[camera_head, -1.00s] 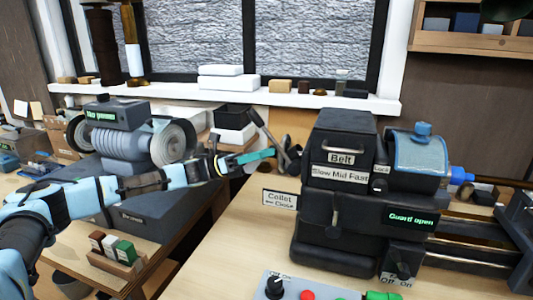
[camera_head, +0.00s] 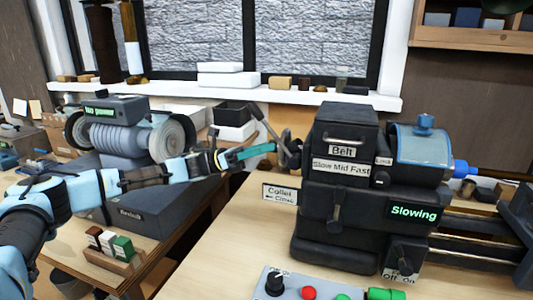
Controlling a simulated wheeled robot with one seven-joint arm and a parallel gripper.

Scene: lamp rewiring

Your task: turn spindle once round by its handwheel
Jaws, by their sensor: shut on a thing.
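The lathe (camera_head: 330,235) is a dark machine on the light wooden bench, with labels "Belt", "Slow Mid Fast" and "Collet". Its handwheel (camera_head: 291,150) is a dark metal piece at the left end of the headstock, seen nearly edge-on. My gripper (camera_head: 272,148), with teal fingers, reaches in from the left and is shut at the handwheel; the exact hold is too small to make out. The spindle inside the headstock is hidden. A green display on the front reads "Slowing". The blue guard (camera_head: 421,155) sits over the right of the headstock.
A control box with red and green buttons (camera_head: 310,290) lies at the front. Trays (camera_head: 235,130) stand behind my gripper.

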